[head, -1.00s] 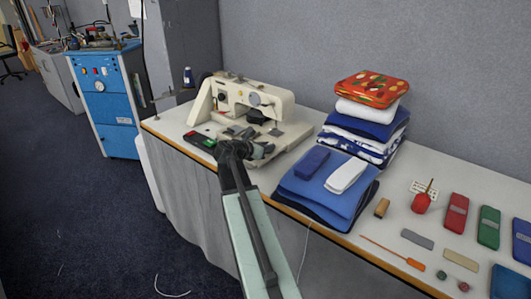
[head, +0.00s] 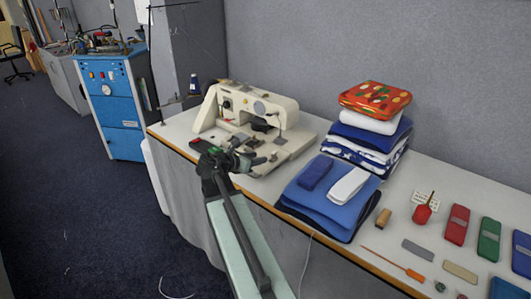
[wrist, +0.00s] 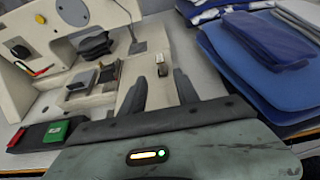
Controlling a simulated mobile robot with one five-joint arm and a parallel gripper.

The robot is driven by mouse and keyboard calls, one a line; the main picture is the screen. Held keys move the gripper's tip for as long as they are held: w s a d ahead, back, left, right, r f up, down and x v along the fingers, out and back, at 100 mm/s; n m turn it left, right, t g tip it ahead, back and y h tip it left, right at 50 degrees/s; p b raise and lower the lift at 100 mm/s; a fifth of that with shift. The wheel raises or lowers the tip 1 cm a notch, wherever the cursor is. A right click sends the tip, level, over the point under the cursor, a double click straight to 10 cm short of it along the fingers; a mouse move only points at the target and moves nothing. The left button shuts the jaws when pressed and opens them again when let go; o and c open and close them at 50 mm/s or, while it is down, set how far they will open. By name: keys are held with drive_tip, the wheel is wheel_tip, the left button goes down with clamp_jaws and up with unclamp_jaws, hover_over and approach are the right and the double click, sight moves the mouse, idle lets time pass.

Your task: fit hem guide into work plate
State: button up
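The cream sewing machine (head: 262,108) stands on the left part of the table. Its pale work plate (head: 291,148) spreads at its foot and also shows in the wrist view (wrist: 98,100). A small upright metal piece (wrist: 162,66) stands on the plate beyond my fingertips. Grey block-like pieces (wrist: 82,84) lie to its left. I cannot tell for sure which of these is the hem guide. My gripper (head: 262,162) is low at the plate's front side. In the wrist view my gripper (wrist: 160,84) has its two dark fingers apart, with nothing seen held between them.
Folded blue cloths (head: 322,200) lie just right of the plate, with a taller cloth stack (head: 368,130) behind. Small tools and coloured cases (head: 456,225) lie farther right. A blue cabinet (head: 112,105) stands beyond the table.

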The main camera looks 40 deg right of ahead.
drive_tip(key=v, duration=0.2)
drive_tip(key=shift+a+r, duration=0.15)
drive_tip(key=shift+a, duration=0.05)
drive_tip(key=s+a+f+m+y, duration=0.1)
drive_tip(key=a+f+m+y, duration=0.3)
drive_tip(key=a, duration=0.9)
drive_tip(key=s+a+f+m+y, duration=0.1)
drive_tip(key=a+f+m+y, duration=0.4)
drive_tip(key=a, duration=0.9)
drive_tip(key=s+a+f+m+g+y, duration=0.1)
drive_tip(key=a+f+m+y, duration=0.3)
drive_tip(key=a+m, duration=0.6)
drive_tip(key=a+f, duration=0.1)
drive_tip(key=a, duration=0.3)
drive_tip(key=shift+s+a+f+y, duration=0.25)
drive_tip(key=shift+s+f+y, duration=0.05)
drive_tip(key=shift+s+f, duration=0.1)
